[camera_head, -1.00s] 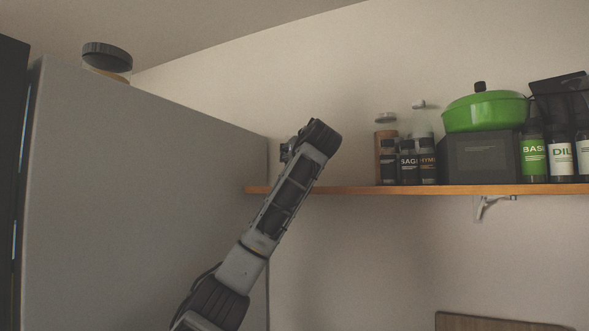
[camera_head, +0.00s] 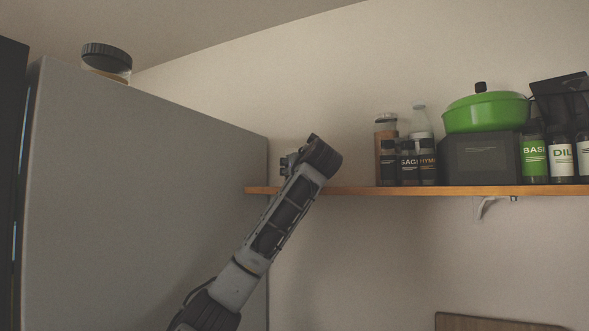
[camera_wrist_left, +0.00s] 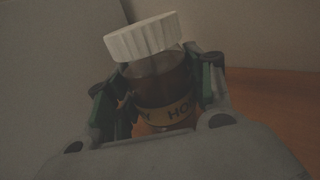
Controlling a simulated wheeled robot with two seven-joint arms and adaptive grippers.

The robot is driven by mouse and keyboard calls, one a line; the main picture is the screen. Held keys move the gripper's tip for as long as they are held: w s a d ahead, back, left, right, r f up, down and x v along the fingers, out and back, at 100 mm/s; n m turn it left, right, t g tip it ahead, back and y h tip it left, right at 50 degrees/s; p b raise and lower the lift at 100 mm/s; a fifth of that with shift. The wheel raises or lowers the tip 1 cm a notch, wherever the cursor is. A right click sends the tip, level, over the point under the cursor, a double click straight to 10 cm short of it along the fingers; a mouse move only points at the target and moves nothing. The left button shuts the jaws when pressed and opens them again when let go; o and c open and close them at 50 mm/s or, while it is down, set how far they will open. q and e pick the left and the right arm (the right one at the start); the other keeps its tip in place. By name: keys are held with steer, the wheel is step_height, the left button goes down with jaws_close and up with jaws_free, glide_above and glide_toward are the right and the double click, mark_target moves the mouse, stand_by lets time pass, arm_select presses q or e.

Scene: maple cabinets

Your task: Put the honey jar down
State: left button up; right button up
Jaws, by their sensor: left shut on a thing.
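The honey jar (camera_wrist_left: 162,85) shows in the left wrist view, with a white ribbed lid, dark contents and a yellow label band reading "HO". My left gripper (camera_wrist_left: 160,88) is shut on it, one finger on each side, and the jar looks tilted in that view. In the head view my left arm reaches up to the left end of the wooden shelf (camera_head: 350,190). The left gripper's fingers and the honey jar are hidden there behind my wrist (camera_head: 322,157). I cannot tell whether the jar touches the shelf. My right gripper is not in view.
The tall grey cabinet (camera_head: 140,190) stands close left of my arm, with a dark-lidded jar (camera_head: 106,60) on top. Bare shelf lies between my wrist and the bottles.

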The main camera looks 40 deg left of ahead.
arm_select(q)
steer(key=shift+f, duration=0.1)
stand_by(0.3)
steer(key=o, duration=1.3)
steer(key=shift+d, duration=0.1)
steer(key=shift+r, duration=0.2)
steer(key=shift+b+v, duration=1.65)
steer(key=shift+v, duration=4.4)
